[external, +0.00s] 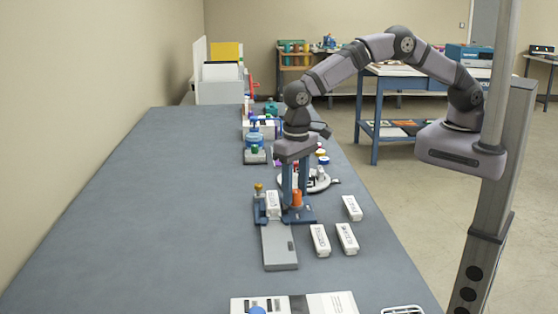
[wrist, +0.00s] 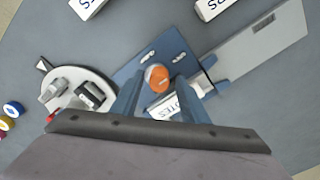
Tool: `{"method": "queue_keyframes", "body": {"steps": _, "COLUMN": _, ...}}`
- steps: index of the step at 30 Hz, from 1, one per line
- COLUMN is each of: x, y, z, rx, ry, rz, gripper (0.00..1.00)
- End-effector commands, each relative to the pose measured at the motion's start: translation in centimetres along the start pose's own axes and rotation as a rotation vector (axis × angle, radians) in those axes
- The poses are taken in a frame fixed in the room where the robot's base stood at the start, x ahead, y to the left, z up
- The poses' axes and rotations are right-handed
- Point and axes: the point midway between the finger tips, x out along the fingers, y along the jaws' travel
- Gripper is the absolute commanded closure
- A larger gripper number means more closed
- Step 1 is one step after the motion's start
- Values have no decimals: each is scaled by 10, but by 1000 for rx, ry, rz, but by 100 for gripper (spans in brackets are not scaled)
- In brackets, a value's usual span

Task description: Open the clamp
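The clamp is a blue fixture (wrist: 185,62) with an orange knob (wrist: 158,78) on top. In the external view its orange knob (external: 296,198) stands beside a white labelled block (external: 273,205) set in the fixture. The block also shows partly in the wrist view (wrist: 166,106), its near part hidden by my gripper. My gripper (external: 295,187) points down over the orange knob. In the wrist view its two blue fingers (wrist: 159,86) stand apart on either side of the knob, with small gaps visible. I cannot tell how far down the fingertips reach beside the knob.
A grey plate (external: 279,246) extends from the fixture toward the camera. Several loose white labelled blocks (external: 320,240) lie to its right. A round white stand (wrist: 92,75) with small parts is close by. The left side of the blue-grey bench (external: 150,220) is clear.

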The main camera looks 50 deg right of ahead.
Motion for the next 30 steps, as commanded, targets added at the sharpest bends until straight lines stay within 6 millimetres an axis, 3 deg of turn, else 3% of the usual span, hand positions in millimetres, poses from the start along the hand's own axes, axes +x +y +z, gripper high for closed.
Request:
{"method": "queue_keyframes", "body": {"steps": 13, "x": -5, "y": 0, "z": 1, "rx": -1, "ry": -2, "rz": 2, "gripper": 56}}
{"method": "queue_keyframes", "body": {"steps": 30, "x": -69, "y": 0, "z": 0, "rx": 0, "ry": -1, "rz": 2, "gripper": 56}}
